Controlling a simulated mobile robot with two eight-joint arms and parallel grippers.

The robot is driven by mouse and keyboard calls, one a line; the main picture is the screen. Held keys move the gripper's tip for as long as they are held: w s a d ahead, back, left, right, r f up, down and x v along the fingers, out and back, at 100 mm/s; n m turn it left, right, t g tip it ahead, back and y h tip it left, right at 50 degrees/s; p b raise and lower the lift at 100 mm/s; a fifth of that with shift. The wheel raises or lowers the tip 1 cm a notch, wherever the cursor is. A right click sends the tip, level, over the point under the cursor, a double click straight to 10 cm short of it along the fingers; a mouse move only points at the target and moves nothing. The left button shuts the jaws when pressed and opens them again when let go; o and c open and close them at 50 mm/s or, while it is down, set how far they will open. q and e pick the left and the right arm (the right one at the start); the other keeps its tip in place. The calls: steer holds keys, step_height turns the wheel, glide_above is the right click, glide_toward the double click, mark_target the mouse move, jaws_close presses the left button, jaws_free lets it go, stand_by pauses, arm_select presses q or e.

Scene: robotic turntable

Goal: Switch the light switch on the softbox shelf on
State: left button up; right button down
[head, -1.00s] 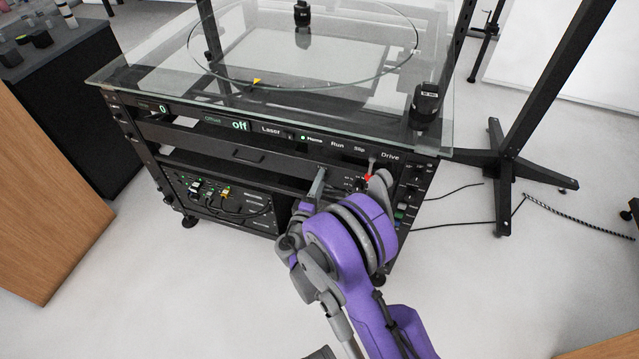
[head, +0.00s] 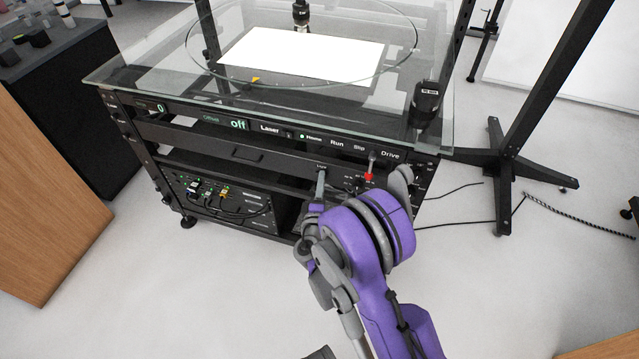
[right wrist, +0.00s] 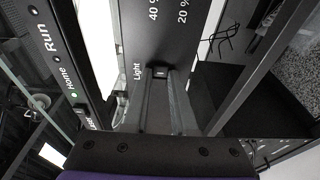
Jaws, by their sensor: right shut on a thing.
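The softbox panel (head: 300,52) under the glass turntable glows bright white. The light switch (right wrist: 160,71) sits on the dark shelf front beside the word "Light" in the right wrist view. My right gripper (head: 321,182) reaches the shelf front just under the "Light" label. In the right wrist view its two fingers (right wrist: 163,82) are close together with their tips at the switch, shut on it. The fingers hide part of the switch, so its exact position is hard to see. My left gripper is not in view.
A front strip (head: 270,128) with Laser, Home, Run, Slip and Drive labels runs above the shelf. A red knob (head: 368,176) is just right of my gripper. Cabled equipment (head: 215,200) is lower left. A black stand (head: 505,160) is at right. The floor in front is clear.

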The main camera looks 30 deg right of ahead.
stand_by(0.3)
steer(key=c, duration=0.7)
jaws_free()
steer(key=shift+b+v, duration=1.15)
steer(key=shift+v, duration=4.2)
steer(key=shift+s+d, duration=0.1)
steer(key=shift+d, duration=0.05)
